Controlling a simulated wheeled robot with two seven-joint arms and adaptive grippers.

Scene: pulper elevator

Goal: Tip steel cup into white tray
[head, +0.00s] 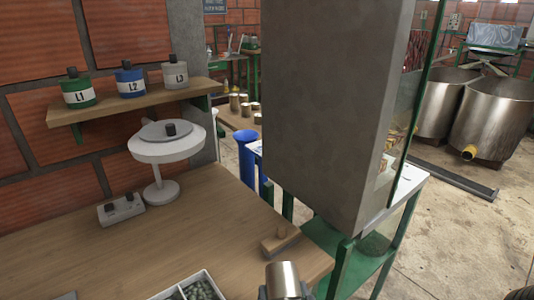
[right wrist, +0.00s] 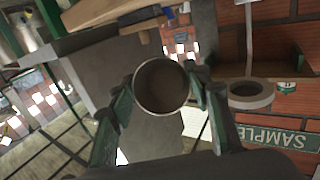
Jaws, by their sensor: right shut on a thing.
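The steel cup (head: 283,277) shows at the bottom of the head view, close to the wooden table's front edge, and looks nearly upright. My right gripper (head: 285,292) is shut on it, mostly cut off by the frame's lower edge. In the right wrist view the cup's round rim (right wrist: 161,87) sits between the two green fingers (right wrist: 160,105); its inside looks brown, and I cannot tell what it holds. The white tray (head: 213,279) lies on the table to the left of the cup, partly cut off, with dark grey-green beans in it. My left gripper is not in view.
A wooden block with a peg (head: 280,241) stands on the table (head: 190,235) behind the cup. A white scale (head: 166,150) and a switch box (head: 121,209) stand farther back.

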